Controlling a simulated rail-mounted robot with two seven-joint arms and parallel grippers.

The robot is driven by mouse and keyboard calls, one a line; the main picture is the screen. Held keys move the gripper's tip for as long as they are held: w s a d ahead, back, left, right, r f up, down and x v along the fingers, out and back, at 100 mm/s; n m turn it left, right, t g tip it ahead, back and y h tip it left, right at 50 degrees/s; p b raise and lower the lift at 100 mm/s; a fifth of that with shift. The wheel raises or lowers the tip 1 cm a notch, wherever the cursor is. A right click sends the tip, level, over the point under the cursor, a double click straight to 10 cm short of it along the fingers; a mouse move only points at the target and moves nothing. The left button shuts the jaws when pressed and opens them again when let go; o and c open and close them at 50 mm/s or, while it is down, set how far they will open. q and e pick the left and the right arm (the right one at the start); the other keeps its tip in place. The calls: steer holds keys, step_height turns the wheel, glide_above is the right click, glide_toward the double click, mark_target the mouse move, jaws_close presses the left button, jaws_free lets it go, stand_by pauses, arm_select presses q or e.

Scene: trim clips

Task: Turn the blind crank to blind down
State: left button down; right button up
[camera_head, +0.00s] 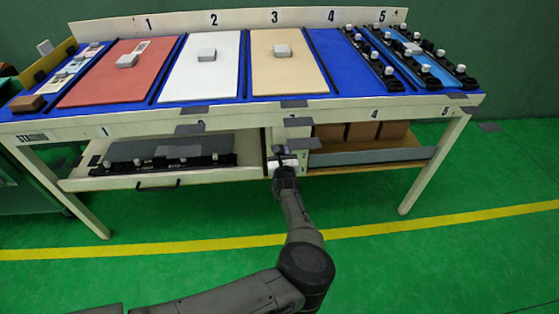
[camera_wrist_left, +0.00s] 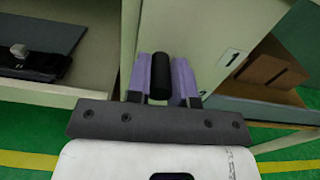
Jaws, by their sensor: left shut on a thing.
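My left gripper (camera_head: 284,163) reaches the pale upright panel in the middle under the worktable. In the left wrist view its two purple fingers (camera_wrist_left: 163,78) stand either side of a black cylindrical crank handle (camera_wrist_left: 158,70) and are shut on it. In the head view the gripper mostly hides the handle, and a small dark part (camera_head: 279,150) shows just above the fingers. The rest of the crank is hidden, and I cannot make out the blind. My right gripper is in neither view.
An open drawer (camera_head: 150,184) with black clip strips is left of the panel. A shelf with brown boxes (camera_head: 360,131) is to its right. The worktable (camera_head: 250,105) above carries colored boards and clip rails. Green floor with a yellow line (camera_head: 440,222) is clear in front.

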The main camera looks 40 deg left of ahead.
arm_select(q)
steer(key=shift+w+d+r+m+b, duration=0.15)
steer(key=shift+m+b, duration=0.45)
steer(key=shift+b, duration=0.05)
steer(key=c, duration=1.3)
jaws_free()
steer(key=shift+o, duration=1.4)
steer(key=shift+w, duration=0.2)
steer(key=shift+s, duration=0.15)
